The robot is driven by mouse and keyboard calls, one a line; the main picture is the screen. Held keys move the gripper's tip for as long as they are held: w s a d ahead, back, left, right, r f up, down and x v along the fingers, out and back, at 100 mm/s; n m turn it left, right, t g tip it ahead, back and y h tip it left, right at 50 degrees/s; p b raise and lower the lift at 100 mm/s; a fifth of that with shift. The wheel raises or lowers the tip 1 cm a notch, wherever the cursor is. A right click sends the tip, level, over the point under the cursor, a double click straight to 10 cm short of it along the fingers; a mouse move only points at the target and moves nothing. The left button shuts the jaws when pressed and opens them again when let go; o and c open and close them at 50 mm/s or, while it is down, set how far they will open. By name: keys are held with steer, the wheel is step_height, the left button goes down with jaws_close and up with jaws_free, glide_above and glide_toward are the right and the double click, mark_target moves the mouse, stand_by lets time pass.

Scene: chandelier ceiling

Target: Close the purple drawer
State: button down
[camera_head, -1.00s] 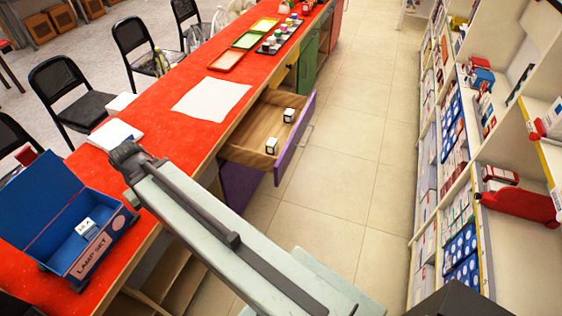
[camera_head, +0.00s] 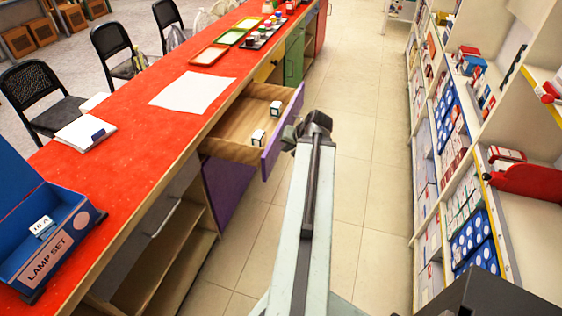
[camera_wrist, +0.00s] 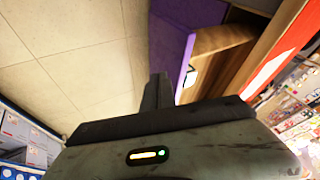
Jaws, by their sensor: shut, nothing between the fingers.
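The purple drawer stands open from the red-topped counter, its purple front (camera_head: 284,130) facing the aisle. Its wooden inside holds two small white boxes, one (camera_head: 258,137) near the front and one (camera_head: 276,108) farther back. My gripper (camera_head: 291,136) is shut and empty, just to the right of the drawer front, on its outer side. In the wrist view the shut fingers (camera_wrist: 157,92) point toward the purple drawer front (camera_wrist: 185,62), with the wooden interior beyond. I cannot tell whether they touch it.
The counter (camera_head: 130,140) runs along the left, with a blue lamp set box (camera_head: 55,255), a white sheet (camera_head: 192,90) and trays on top. Shelves (camera_head: 470,150) full of goods line the right. The tiled aisle (camera_head: 370,120) between them is clear.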

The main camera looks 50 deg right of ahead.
steer(key=s+d, duration=0.3)
steer(key=s, duration=0.1)
steer(key=b, duration=0.8)
glide_toward(275, 156)
steer(key=s+x, duration=0.1)
steer(key=x, duration=0.3)
steer(key=shift+w+f+m, duration=0.4)
steer(key=shift+w, duration=0.45)
